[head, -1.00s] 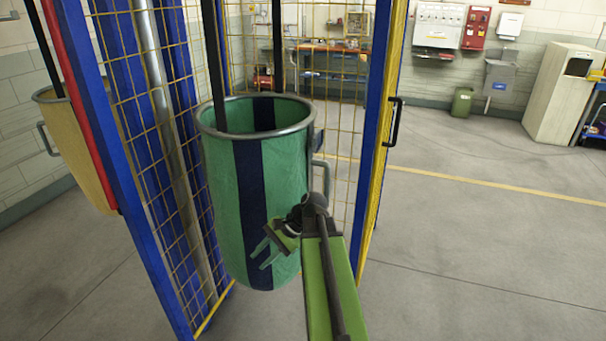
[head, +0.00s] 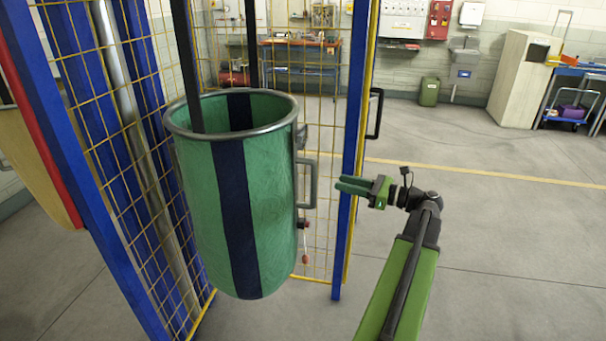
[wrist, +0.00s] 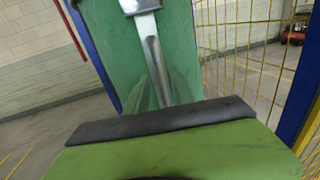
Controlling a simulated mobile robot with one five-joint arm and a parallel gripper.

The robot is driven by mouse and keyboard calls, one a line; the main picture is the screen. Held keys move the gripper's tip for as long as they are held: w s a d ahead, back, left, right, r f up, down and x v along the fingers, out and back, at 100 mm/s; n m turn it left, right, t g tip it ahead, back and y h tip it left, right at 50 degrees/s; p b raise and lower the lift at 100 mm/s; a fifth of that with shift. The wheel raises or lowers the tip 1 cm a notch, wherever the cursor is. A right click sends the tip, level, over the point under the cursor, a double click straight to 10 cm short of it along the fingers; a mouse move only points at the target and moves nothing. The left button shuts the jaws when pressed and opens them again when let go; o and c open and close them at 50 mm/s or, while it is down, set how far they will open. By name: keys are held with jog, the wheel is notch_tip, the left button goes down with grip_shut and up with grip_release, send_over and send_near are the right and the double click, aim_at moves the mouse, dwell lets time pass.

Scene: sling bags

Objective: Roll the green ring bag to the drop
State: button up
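The green ring bag (head: 200,180) hangs upright on black straps inside the mesh cage. It has a dark blue stripe, a grey metal ring at its mouth and a grey side handle (head: 308,183) on its right. A small orange-tipped cord (head: 305,258) hangs beside its lower right side. My gripper (head: 340,184) is right of the handle, apart from it, with its two green fingers pointing left. The fingers look parted with nothing between them. In the wrist view the bag's green side (wrist: 185,50) fills the middle, with a grey metal piece (wrist: 150,45) on it.
Yellow mesh (head: 318,100) lies behind the bag. The floor (head: 480,240) at right is clear.

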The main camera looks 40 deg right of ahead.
jog(key=x, duration=1.3)
jog(key=shift+w+a, duration=0.2)
jog(key=shift+w, duration=0.15)
grip_shut()
dwell(0.5)
